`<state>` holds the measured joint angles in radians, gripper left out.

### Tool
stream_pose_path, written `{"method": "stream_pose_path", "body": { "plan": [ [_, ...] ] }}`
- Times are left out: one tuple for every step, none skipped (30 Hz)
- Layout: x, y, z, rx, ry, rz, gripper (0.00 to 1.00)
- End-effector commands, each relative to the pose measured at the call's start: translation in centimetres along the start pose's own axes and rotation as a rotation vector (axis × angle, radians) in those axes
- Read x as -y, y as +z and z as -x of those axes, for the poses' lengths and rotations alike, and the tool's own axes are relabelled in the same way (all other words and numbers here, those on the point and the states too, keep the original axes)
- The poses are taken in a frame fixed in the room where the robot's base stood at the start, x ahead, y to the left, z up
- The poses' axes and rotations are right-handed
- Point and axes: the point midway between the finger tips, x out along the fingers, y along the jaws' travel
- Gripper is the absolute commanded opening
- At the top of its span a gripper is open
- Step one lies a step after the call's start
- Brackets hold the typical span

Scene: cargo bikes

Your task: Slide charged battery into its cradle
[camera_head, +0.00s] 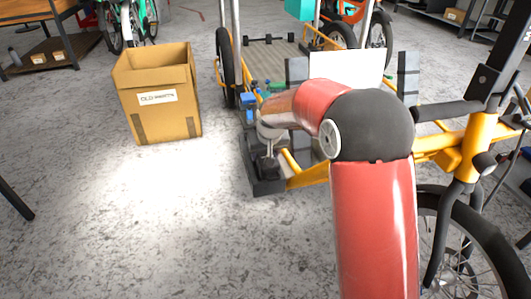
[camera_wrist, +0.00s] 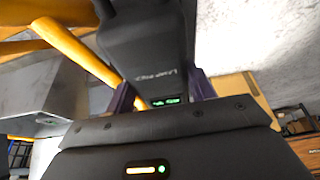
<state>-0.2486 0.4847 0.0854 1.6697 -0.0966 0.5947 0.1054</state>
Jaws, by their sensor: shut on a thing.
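A black battery (camera_wrist: 148,45) with pale lettering and a small green readout fills the top middle of the wrist view. My gripper (camera_wrist: 161,96) is shut on it, with one dark purple finger on each side. In the head view my gripper (camera_head: 269,150) points down at the front left corner of the yellow cargo bike (camera_head: 310,178). A black block (camera_head: 266,187) is low under it. I cannot tell there where battery and cradle part. The cradle is not clearly visible, and how far the battery sits in it is hidden.
A white panel (camera_head: 345,66) and my red arm cover part of the bike. Small blue and green items (camera_head: 252,99) lie at its edge. The floor at front left is clear.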

Motion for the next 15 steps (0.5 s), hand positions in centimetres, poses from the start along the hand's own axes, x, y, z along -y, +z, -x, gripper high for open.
{"method": "stream_pose_path", "body": {
  "plan": [
    [0.0, 0.05, -0.21, -0.001, 0.0, 0.0, 0.27],
    [0.0, 0.08, -0.27, 0.0, 0.0, 0.0, 0.27],
    [0.0, 0.12, -0.35, 0.0, 0.0, 0.0, 0.27],
    [0.0, 0.14, -0.39, 0.0, 0.0, 0.0, 0.27],
    [0.0, 0.17, -0.43, 0.001, 0.0, 0.0, 0.27],
    [0.0, 0.19, -0.47, 0.001, 0.0, 0.0, 0.27],
    [-0.01, 0.21, -0.5, 0.002, 0.0, 0.0, 0.27],
    [-0.01, 0.23, -0.52, 0.002, 0.0, 0.0, 0.27],
    [-0.01, 0.25, -0.55, 0.003, 0.0, 0.0, 0.27],
    [-0.01, 0.27, -0.57, 0.003, 0.0, 0.0, 0.27],
    [-0.01, 0.29, -0.6, 0.004, 0.0, 0.0, 0.27],
    [-0.01, 0.31, -0.63, 0.004, 0.0, 0.0, 0.27],
    [-0.01, 0.33, -0.65, 0.005, 0.0, 0.0, 0.58],
    [-0.01, 0.35, -0.67, 0.005, 0.0, 0.0, 0.62],
    [-0.01, 0.37, -0.7, 0.006, 0.0, 0.0, 0.68]
  ]
}}
